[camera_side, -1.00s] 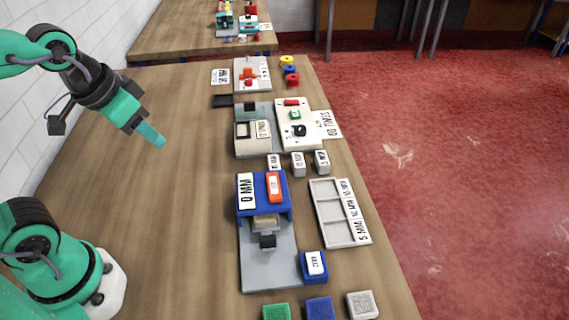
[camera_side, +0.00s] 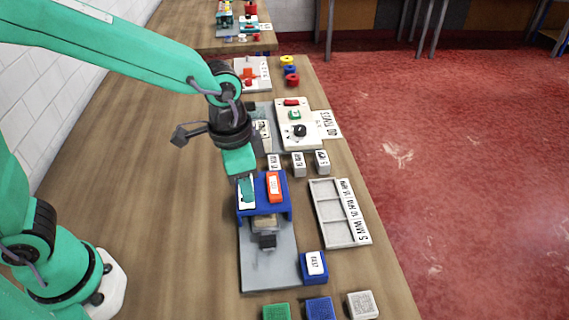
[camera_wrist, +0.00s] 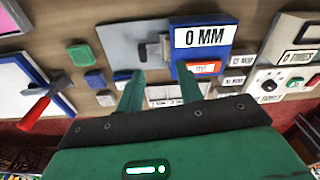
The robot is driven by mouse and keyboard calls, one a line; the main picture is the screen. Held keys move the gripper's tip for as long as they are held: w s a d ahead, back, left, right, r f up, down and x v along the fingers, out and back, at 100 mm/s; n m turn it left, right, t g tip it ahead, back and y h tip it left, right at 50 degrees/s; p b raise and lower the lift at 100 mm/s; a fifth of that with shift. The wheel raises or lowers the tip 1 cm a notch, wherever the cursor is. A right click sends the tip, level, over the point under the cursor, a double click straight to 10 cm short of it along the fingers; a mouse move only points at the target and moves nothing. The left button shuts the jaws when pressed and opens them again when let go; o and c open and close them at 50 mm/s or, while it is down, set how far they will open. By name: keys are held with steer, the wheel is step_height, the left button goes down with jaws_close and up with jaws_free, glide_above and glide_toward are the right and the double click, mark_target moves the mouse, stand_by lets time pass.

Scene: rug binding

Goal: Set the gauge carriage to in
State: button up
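The gauge is a blue housing (camera_side: 278,207) on a long grey base plate (camera_side: 268,278). It has a white 0 MM label and an orange-red tile (camera_side: 274,187) on top. A dark carriage block (camera_side: 267,241) sits on the plate, just in front of the housing, beside a tan piece. In the wrist view the carriage (camera_wrist: 153,50) shows left of the housing (camera_wrist: 178,68). My gripper (camera_wrist: 160,88) is open and empty, its two green fingers apart.
A grey three-slot tray (camera_side: 338,213) lies right of the gauge. Several small labelled blocks (camera_side: 298,164) stand behind it. A blue labelled block (camera_side: 313,266) stands by the plate's front right. A white control box (camera_side: 297,125) is farther back. The table's left side is clear.

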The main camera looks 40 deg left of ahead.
steer(key=m, duration=0.2)
glide_above(268, 237)
steer(key=shift+g, duration=0.4)
step_height(268, 237, down, 5)
steer(key=shift+s+r, duration=0.1)
steer(key=shift+r, duration=0.1)
steer(key=shift+f, duration=3.9)
jaws_close()
